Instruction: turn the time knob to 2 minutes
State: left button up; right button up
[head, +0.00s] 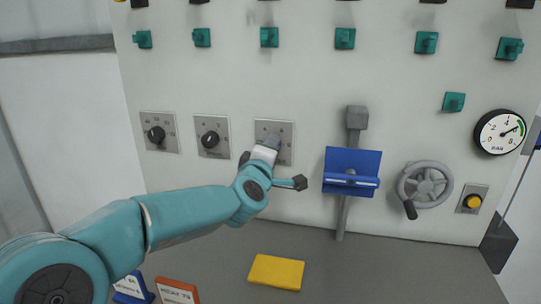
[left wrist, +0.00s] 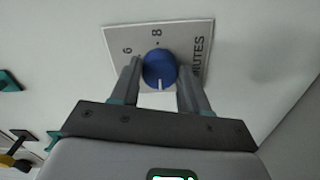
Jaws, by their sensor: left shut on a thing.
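The time knob (left wrist: 159,68) is blue and sits on a grey dial plate (left wrist: 197,35) marked with a 6, an 8 and part of the word MINUTES. Its white pointer line faces down in the left wrist view, away from the 8; the marks at that lower side are hidden. My left gripper (left wrist: 158,72) is shut on the knob, one finger on each side. In the head view my left gripper (head: 272,143) reaches the rightmost of three dial plates (head: 286,157) and hides the knob. My right gripper is not in view.
Two black knobs (head: 156,135) (head: 210,138) are on plates to the left. A blue bracket (head: 351,163) on a lever, a grey handwheel (head: 425,184), a yellow button (head: 474,202) and a gauge (head: 500,132) are to the right. A yellow block (head: 276,272) lies below.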

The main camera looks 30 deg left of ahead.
pick_arm(q)
jog(key=shift+a, duration=0.1)
jog(key=o, duration=1.1)
jog(key=shift+s+r, duration=0.1)
jog(key=shift+c, duration=0.2)
jog(key=v, duration=1.6)
jog(key=shift+s, duration=0.1)
